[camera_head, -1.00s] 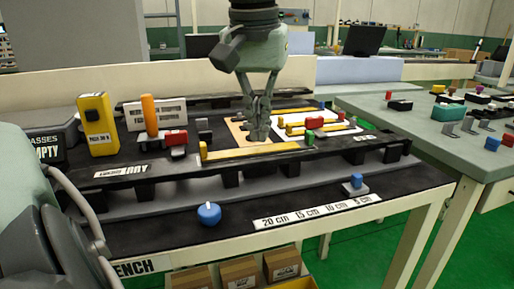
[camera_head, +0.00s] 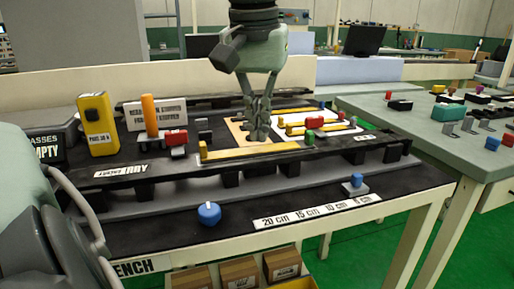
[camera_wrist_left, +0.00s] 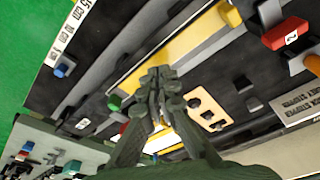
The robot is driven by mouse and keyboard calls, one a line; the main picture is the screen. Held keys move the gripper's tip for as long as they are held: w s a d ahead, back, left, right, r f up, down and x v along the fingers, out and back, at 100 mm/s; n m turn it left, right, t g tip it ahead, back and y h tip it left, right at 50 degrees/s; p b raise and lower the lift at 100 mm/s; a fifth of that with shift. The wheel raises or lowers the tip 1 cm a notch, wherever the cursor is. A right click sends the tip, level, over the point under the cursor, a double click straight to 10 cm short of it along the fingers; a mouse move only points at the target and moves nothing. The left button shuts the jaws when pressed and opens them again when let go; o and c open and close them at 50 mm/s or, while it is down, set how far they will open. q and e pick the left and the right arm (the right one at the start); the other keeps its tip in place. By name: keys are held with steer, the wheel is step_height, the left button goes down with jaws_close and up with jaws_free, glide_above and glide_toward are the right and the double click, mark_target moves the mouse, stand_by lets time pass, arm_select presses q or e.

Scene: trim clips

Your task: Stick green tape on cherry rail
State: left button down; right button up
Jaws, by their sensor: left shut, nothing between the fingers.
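My left gripper (camera_head: 257,134) reaches down from the top of the head view, with its fingers together and nothing between them. Its tips are over or beside the tan board (camera_head: 237,131); contact is unclear. In the left wrist view the closed fingertips (camera_wrist_left: 160,82) are beside the same tan board (camera_wrist_left: 204,108). A small green piece (camera_head: 365,125), possibly the green tape, lies to the right, apart from the gripper; a green piece also shows in the wrist view (camera_wrist_left: 114,102). I cannot tell which strip is the cherry rail. My right gripper is not in view.
A long yellow bar (camera_head: 250,151) lies in front of the gripper. A red block (camera_head: 314,122) and thin yellow bars are to its right. An orange post (camera_head: 150,115) and yellow box (camera_head: 97,124) stand left. The front ledge has a blue knob (camera_head: 209,213).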

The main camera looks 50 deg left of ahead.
arm_select(q)
steer(key=shift+f+b, duration=0.5)
steer(key=shift+f, duration=0.35)
stand_by(0.5)
stand_by(0.4)
